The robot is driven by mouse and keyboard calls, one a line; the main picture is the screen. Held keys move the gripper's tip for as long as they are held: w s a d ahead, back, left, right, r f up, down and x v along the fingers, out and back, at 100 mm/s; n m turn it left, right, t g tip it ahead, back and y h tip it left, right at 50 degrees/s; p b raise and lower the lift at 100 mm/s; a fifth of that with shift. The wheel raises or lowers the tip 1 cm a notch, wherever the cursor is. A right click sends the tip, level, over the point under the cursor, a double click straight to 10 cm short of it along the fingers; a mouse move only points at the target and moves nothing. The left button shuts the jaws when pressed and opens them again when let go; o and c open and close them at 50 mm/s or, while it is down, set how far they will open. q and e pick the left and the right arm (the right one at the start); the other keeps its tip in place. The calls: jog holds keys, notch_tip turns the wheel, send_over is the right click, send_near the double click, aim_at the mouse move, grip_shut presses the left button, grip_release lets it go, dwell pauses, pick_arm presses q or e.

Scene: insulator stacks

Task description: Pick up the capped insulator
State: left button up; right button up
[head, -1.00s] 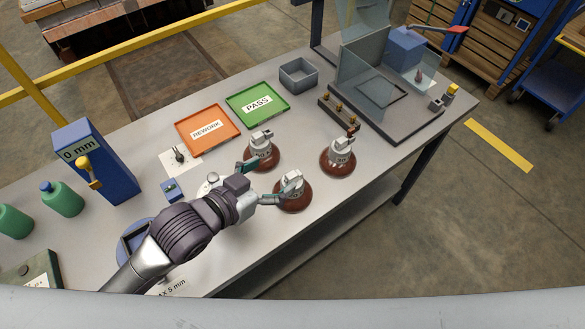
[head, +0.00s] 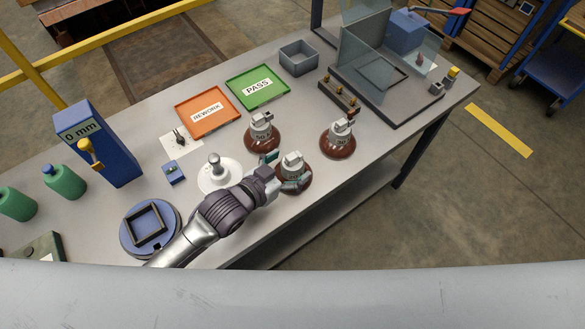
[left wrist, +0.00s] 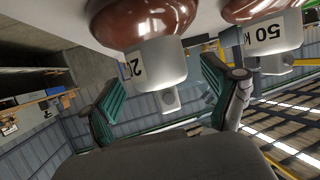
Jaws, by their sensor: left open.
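Three brown insulators with grey metal caps stand on the table. The front one (head: 294,184), its label starting with "2", is at my left gripper (head: 284,171). The one marked 50 k (head: 262,138) stands behind it, and the one marked 30 (head: 338,142) to the right. My left gripper is open, its green-padded fingers on either side of the front insulator's cap. In the left wrist view, which looks upside down, that cap (left wrist: 155,65) lies between and just beyond the open fingers (left wrist: 160,90). The 50 k cap (left wrist: 272,40) is close to one finger. My right gripper is out of view.
A white disc with a knob (head: 217,178) stands left of my gripper. An orange REWORK tray (head: 190,125) and green PASS tray (head: 275,98) lie behind. A glass-screened fixture (head: 410,110) stands at the back right. The table's front edge is close to the front insulator.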

pick_arm(q)
jog(key=shift+x, duration=0.85)
grip_shut()
jog(key=shift+r, duration=0.2)
